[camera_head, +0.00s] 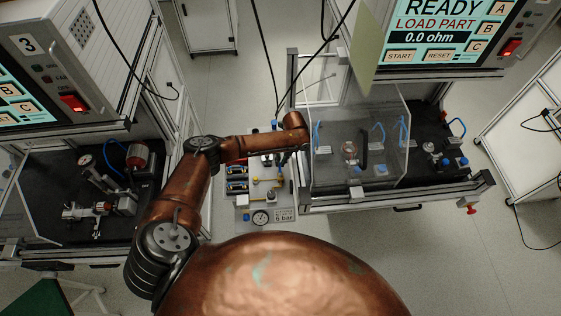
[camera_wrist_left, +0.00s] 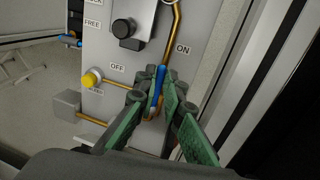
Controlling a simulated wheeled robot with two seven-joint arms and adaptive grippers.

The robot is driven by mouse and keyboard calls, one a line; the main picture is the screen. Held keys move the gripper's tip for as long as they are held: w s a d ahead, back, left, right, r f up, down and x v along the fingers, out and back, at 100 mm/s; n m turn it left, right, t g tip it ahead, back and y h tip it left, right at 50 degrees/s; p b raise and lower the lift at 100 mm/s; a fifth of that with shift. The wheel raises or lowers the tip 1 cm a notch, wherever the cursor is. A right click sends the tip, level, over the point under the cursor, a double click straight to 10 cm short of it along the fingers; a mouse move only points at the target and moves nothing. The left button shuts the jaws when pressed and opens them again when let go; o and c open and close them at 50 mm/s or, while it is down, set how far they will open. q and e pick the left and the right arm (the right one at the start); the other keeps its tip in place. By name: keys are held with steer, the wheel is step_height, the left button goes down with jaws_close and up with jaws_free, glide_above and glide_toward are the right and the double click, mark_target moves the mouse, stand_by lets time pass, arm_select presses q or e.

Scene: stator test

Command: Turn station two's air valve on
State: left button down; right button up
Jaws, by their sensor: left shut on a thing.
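The air valve has a blue lever handle (camera_wrist_left: 158,82) on a light panel in the left wrist view. An OFF label (camera_wrist_left: 117,68) is to its left and an ON label (camera_wrist_left: 183,48) is up to its right. My left gripper (camera_wrist_left: 164,92) is shut around the blue handle, with a green-padded finger on each side. The handle points roughly upward in that view, between the two labels; its pivot is partly hidden by the fingers. In the head view my left gripper (camera_head: 283,157) is small, over the valve panel (camera_head: 243,214). My right gripper is not seen.
The panel also bears a yellow knob (camera_wrist_left: 91,79), a black knob (camera_wrist_left: 123,28), copper pipes and a pressure gauge (camera_head: 260,217). A clear guard (camera_head: 335,150) stands close to the right of my left gripper. Station three (camera_head: 60,60) is at the left.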

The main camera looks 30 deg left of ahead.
arm_select(q)
steer(key=c, duration=2)
jaws_free()
